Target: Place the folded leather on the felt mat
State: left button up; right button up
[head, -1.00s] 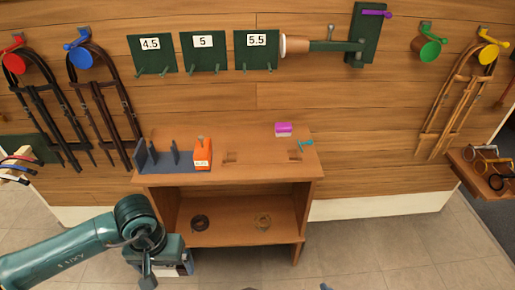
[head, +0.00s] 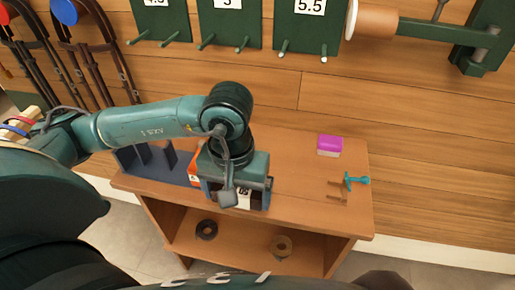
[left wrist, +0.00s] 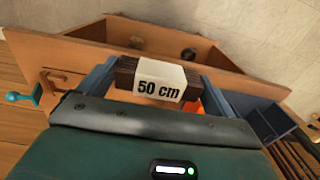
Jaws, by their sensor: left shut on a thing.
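The folded leather (left wrist: 127,74) is a dark brown bundle with a white band marked "50 cm". It sits between the two fingers of my left gripper (left wrist: 158,82), which is shut on it. In the head view my left gripper (head: 237,198) is over the front part of the wooden bench, and only the white label (head: 243,200) of the bundle shows clearly below it. I cannot pick out a separate felt mat; a dark blue-grey holder (head: 150,172) with upright dividers stands on the bench's left side. My right gripper is not in view.
An orange block (head: 194,168) stands beside the holder, partly behind my gripper. A purple-and-white block (head: 329,145) and a teal-handled tool (head: 353,181) are on the bench's right side. The bench top (head: 295,160) between is clear. Two rolls lie on the lower shelf.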

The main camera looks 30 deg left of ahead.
pick_arm(q)
jog(key=w+a+p, duration=0.1)
jog(key=w, duration=0.5)
jog(key=w+a+f+p, duration=0.1)
jog(key=w+a, duration=0.1)
jog(key=w, duration=0.4)
jog(key=w+a+f+p, duration=0.1)
jog(key=w, duration=0.6)
jog(key=shift+a, duration=0.25)
notch_tip(320, 180, down, 4)
jog(key=shift+r, duration=0.1)
jog(key=shift+w+f+p, duration=0.1)
jog(key=shift+f+p, duration=0.2)
jog(key=shift+p, duration=0.1)
jog(key=shift+w+f, duration=0.1)
jog(key=shift+f, duration=0.1)
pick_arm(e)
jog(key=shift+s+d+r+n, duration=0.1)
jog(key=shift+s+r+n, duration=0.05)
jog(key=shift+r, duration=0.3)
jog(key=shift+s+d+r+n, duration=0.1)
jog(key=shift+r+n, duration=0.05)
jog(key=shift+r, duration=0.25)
pick_arm(q)
jog(key=shift+f, duration=0.1)
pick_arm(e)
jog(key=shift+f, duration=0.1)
